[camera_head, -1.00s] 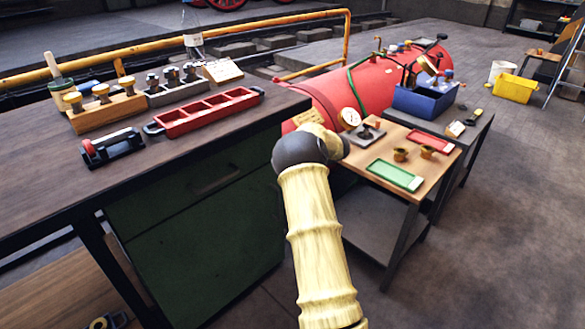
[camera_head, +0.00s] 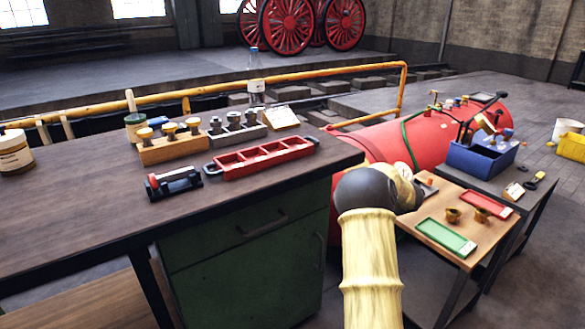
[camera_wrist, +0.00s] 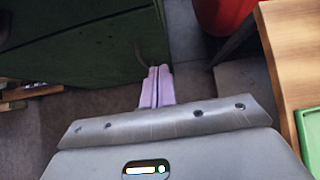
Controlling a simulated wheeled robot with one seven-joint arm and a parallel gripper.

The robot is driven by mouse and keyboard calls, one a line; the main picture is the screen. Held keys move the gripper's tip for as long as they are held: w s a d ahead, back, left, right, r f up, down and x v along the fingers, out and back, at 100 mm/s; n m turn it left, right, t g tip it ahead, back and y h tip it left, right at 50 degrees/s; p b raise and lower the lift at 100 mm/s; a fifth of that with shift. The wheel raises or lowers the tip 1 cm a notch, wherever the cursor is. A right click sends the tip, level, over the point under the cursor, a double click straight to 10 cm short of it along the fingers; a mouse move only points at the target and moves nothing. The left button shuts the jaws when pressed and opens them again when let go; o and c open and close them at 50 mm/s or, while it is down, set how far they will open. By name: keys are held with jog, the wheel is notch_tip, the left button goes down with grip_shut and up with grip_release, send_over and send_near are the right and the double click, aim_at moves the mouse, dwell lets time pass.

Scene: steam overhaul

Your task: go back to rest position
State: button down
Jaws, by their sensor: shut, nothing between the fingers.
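My gripper (camera_wrist: 156,87) shows in the wrist view with its two pale fingers together and nothing between them. It hangs over the floor gap between the green cabinet (camera_wrist: 80,45) and the small wooden-topped table (camera_wrist: 300,50). In the head view my arm rises at the lower right, in front of the red boiler and beside the small table (camera_head: 437,235). The gripper itself is hidden behind the arm in the head view.
The dark workbench (camera_head: 90,215) holds a red tray (camera_head: 262,158), a wooden block with brass-topped parts (camera_head: 172,148) and a black-and-red tool (camera_head: 173,182). The red boiler (camera_head: 375,150) and a blue bin (camera_head: 482,158) stand behind the small table. Floor shows at the right.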

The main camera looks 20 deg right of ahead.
jog(key=s+a+r+m+t+h, duration=0.3)
jog(key=a+r+m+h, duration=0.35)
jog(key=m, duration=1.35)
jog(key=s+a+f+m+g+y, duration=0.2)
jog(key=s+a+m+g, duration=0.2)
jog(key=s+a+m, duration=0.75)
jog(key=s+a+f+m+g+y, duration=0.3)
jog(key=s+a+m, duration=0.55)
jog(key=s, duration=0.65)
notch_tip(320, 180, up, 32)
jog(key=g+h+p, duration=0.1)
jog(key=p, duration=3.1)
jog(key=shift+s+a+r+g, duration=0.15)
jog(key=shift+s+a+g, duration=0.15)
jog(key=shift+s+a, duration=0.1)
jog(key=shift+w+h, duration=0.1)
jog(key=shift+h, duration=0.15)
